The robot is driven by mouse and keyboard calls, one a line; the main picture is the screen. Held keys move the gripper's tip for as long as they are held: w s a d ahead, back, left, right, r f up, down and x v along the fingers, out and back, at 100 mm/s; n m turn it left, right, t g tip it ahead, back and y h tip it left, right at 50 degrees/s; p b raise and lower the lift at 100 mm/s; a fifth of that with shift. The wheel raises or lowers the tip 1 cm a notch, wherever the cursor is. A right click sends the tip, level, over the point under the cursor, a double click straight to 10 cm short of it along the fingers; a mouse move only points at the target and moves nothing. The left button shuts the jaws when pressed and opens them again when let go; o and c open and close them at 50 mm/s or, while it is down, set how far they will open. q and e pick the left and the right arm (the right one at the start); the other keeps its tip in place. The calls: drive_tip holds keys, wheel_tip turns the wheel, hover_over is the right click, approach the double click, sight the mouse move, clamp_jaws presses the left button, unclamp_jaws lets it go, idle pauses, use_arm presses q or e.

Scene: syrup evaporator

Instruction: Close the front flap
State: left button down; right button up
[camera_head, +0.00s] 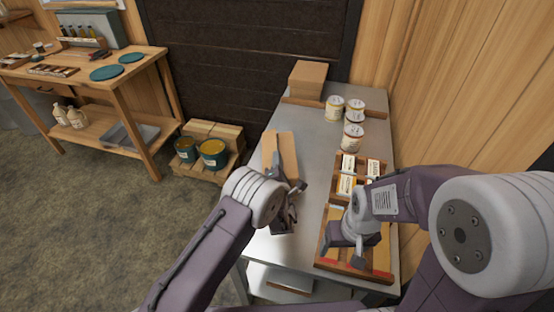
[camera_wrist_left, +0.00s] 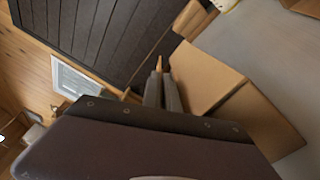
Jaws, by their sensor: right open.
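A brown cardboard box (camera_head: 288,155) sits on the grey metal table, partly hidden behind my left gripper (camera_head: 289,205). In the left wrist view the box (camera_wrist_left: 240,105) is right of the fingers, with tan panels meeting at an edge. I cannot tell which panel is the front flap. In that view my left gripper (camera_wrist_left: 162,90) has its fingers close together, with a thin tan strip showing at their tips. I cannot tell if they touch the box. My right gripper (camera_head: 354,250) is open over the wooden tray.
The wooden tray (camera_head: 327,246) holds several labelled packets. Several white tins (camera_head: 352,137) and a closed carton (camera_head: 308,79) stand farther back on the metal table (camera_head: 295,117). A wooden workbench (camera_head: 100,90) and a crate with green tins (camera_head: 213,152) are on the left.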

use_arm(q)
drive_tip(key=c, duration=1.6)
unclamp_jaws()
drive_tip(key=shift+s, duration=0.1)
drive_tip(key=shift+c, duration=0.2)
drive_tip(key=shift+f, duration=0.1)
